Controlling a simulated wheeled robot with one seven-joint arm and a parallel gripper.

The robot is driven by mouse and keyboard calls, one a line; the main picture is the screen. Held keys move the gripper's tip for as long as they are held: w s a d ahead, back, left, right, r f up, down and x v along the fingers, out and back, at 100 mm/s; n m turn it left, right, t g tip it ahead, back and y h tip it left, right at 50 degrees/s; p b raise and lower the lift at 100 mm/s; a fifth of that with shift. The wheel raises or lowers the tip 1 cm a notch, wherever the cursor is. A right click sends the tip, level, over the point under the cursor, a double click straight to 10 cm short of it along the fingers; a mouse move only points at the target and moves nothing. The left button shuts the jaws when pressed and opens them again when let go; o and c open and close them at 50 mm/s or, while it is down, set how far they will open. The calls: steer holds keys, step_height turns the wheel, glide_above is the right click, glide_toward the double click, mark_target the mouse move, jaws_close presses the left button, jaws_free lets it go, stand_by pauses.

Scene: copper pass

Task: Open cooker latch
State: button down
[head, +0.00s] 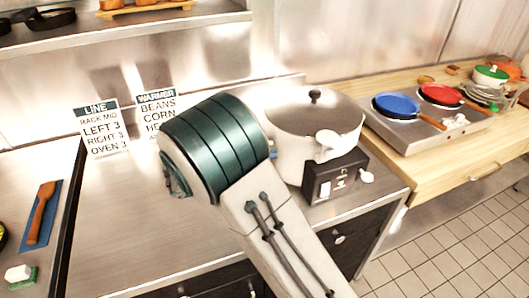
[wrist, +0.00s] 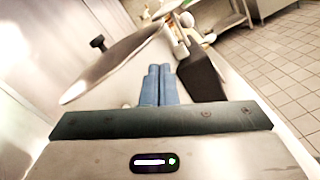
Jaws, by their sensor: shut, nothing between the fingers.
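The cooker (head: 288,150) is a pale round pot with a black control box (head: 335,178) on its front. Its metal lid (head: 300,108) has a black knob (head: 315,96) and looks closed. A pale rounded piece (head: 328,141) projects at the front above the control box; I cannot tell for sure that it is the latch. In the wrist view my gripper (wrist: 158,72) has its blue fingers together, with nothing between them. The lid (wrist: 120,68) is to their left and the black box (wrist: 203,75) to their right. Contact with the cooker is unclear. In the head view my arm mostly hides the gripper.
Two label signs (head: 100,128) (head: 158,106) stand behind the steel counter (head: 115,215). On the right, blue (head: 396,105) and red (head: 440,94) pans sit on a burner unit (head: 430,130). A brown spatula (head: 40,212) lies at left. The counter left of my arm is clear.

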mark_target(326, 148)
steer(key=shift+w+d+r+p, duration=0.25)
steer(key=shift+d+r+p, duration=0.25)
steer(key=shift+d, duration=1.05)
steer(key=shift+w+d+r+p, duration=0.2)
steer(key=shift+d+r+p, duration=0.3)
steer(key=shift+d, duration=1)
steer(key=shift+w+d+r+p, duration=0.25)
steer(key=shift+d+r+p, duration=0.25)
steer(key=shift+d, duration=1.05)
